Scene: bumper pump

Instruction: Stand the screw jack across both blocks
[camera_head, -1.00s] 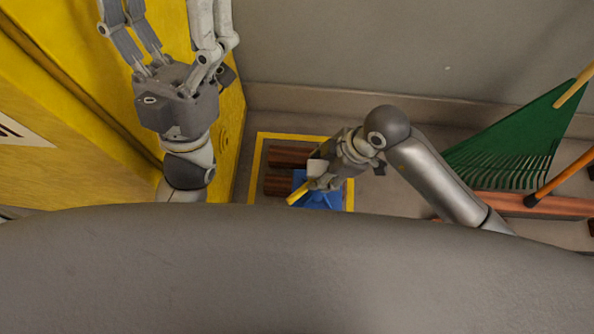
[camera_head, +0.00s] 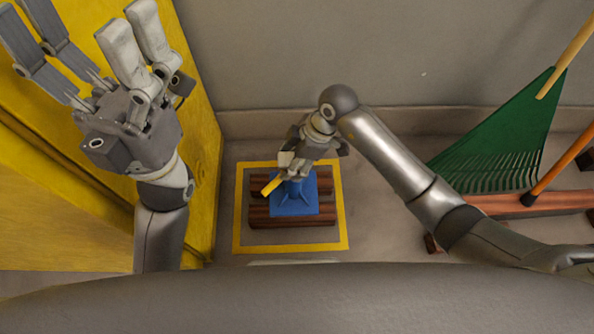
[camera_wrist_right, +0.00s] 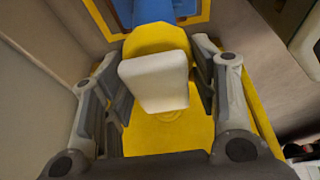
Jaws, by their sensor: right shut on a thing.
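The screw jack (camera_head: 295,198) has a blue base and a yellow bar. In the head view it appears upright, with its base overlapping both dark brown blocks: the far block (camera_head: 325,182) and the near block (camera_head: 262,220). I cannot tell whether the base touches them. My right gripper (camera_head: 287,172) is shut on the jack's upper part, which its fingers partly hide. In the right wrist view, the jack's yellow part (camera_wrist_right: 155,42) is between the fingers, with blue (camera_wrist_right: 150,12) beyond. My left gripper (camera_head: 85,45) is open and empty, raised at the left.
A yellow square outline (camera_head: 240,215) on the floor surrounds the blocks. A yellow cabinet (camera_head: 195,110) stands at left and a grey wall (camera_head: 330,50) behind. At right are a green rake (camera_head: 510,130), an orange handle (camera_head: 560,165) and a reddish beam (camera_head: 540,203).

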